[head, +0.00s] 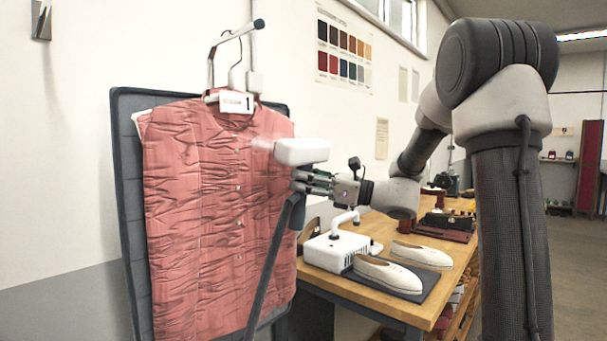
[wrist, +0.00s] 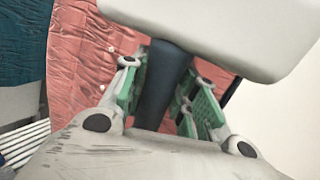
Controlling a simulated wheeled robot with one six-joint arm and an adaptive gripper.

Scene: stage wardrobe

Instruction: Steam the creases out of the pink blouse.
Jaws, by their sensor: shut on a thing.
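The pink blouse (head: 205,215) hangs on a hanger in front of a dark padded board (head: 129,200). Many creases show across its front; the upper right part by the buttons looks somewhat smoother. My gripper (head: 303,184) is shut on the dark handle (wrist: 165,85) of a steamer. The steamer's white head (head: 301,151) is just above the fingers, by the blouse's upper right edge. A faint white puff (head: 262,143) shows at its left end, over the blouse. In the wrist view the white head (wrist: 225,30) hides part of the blouse (wrist: 80,65).
A dark hose (head: 270,265) runs down from the steamer across the blouse. A wooden workbench (head: 440,290) at right holds a white box-shaped unit (head: 340,250) and a pair of white shoes (head: 388,274). A tag (head: 236,102) marked 1 hangs at the collar.

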